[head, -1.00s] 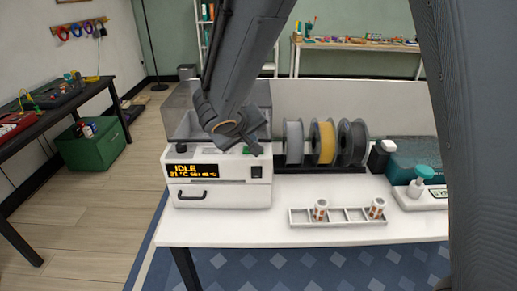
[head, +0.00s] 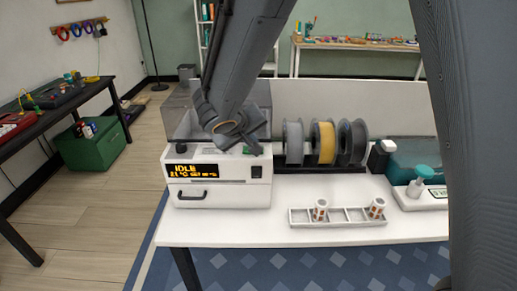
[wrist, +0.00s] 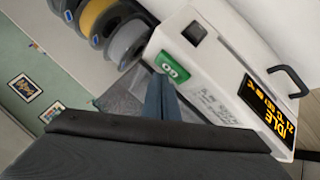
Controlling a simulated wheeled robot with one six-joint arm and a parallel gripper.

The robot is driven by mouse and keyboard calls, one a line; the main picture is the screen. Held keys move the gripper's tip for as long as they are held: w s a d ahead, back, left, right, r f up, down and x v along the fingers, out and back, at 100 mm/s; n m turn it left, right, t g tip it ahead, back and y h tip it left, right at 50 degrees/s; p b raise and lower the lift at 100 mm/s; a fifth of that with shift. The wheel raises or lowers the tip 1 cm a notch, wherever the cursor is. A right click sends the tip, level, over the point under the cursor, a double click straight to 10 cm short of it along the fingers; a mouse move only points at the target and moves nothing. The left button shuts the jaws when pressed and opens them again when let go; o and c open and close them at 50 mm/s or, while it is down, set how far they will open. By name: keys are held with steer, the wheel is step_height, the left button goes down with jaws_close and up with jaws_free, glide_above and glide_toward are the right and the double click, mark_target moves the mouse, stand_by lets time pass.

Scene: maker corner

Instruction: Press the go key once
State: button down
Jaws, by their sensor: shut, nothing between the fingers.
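The white machine (head: 220,190) stands on the white table with its display (head: 192,171) reading IDLE in orange. In the head view my gripper (head: 253,149) is over the machine's top front, and the key is mostly hidden there.
A dark rocker switch (wrist: 194,33) sits near the key. Grey, yellow and dark spools (head: 323,143) stand to the right. A divided tray (head: 345,216) with two small cylinders lies in front of them.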

steer(key=shift+f+b, duration=0.5)
steer(key=shift+b, duration=0.45)
steer(key=shift+r, duration=0.5)
stand_by(0.4)
step_height(320, 180, up, 6)
steer(key=p, duration=0.2)
stand_by(0.4)
stand_by(0.5)
steer(key=s+d+f+m+g+y, duration=0.1)
steer(key=s+d+f+m+g, duration=0.1)
steer(key=s+d+f, duration=0.4)
steer(key=s+d+f+m+g+y, duration=0.2)
steer(key=s+d+f+g, duration=0.3)
steer(key=s+d, duration=0.8)
steer(key=shift+s+f+m+g, duration=0.35)
steer(key=shift+s+m, duration=0.15)
steer(key=shift+s, duration=0.7)
